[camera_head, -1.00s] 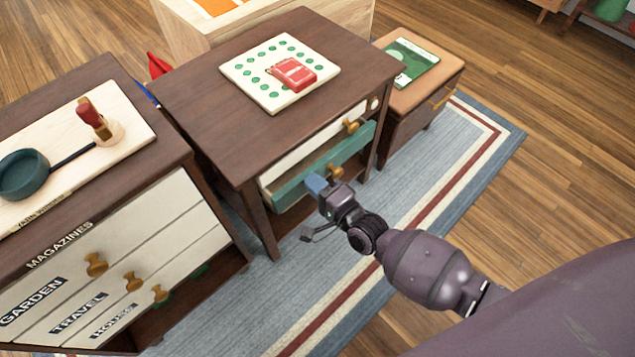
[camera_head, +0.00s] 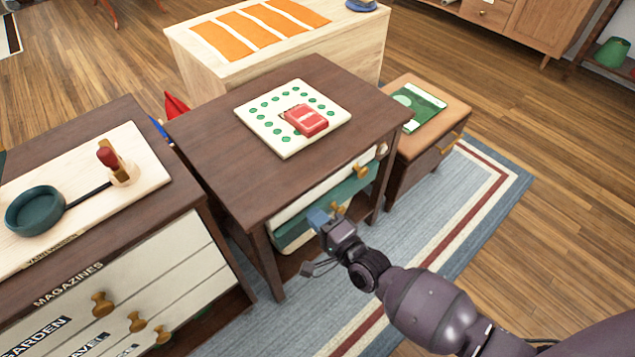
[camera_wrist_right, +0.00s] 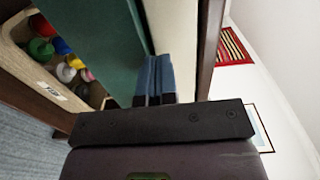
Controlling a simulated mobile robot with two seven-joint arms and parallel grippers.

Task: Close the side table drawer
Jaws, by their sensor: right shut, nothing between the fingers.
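The dark wood side table (camera_head: 215,135) stands in the middle of the head view. Its green drawer front (camera_head: 352,184) with brass knobs sits below a white drawer front (camera_head: 312,196). My right gripper (camera_head: 318,216) is shut and empty, its blue fingertips at the left part of the green front. In the right wrist view the shut fingers (camera_wrist_right: 154,80) are beside the green panel (camera_wrist_right: 95,35); whether they touch it I cannot tell. The arm and gripper hide part of the drawer's lower left area. My left gripper is out of view.
A red box on a dotted white board (camera_head: 293,118) lies on the tabletop. A magazine cabinet (camera_head: 160,290) stands at left, a small tan-topped cabinet (camera_head: 440,97) at right. A wooden tray of colourful pots (camera_wrist_right: 55,75) shows in the wrist view. The striped rug is clear.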

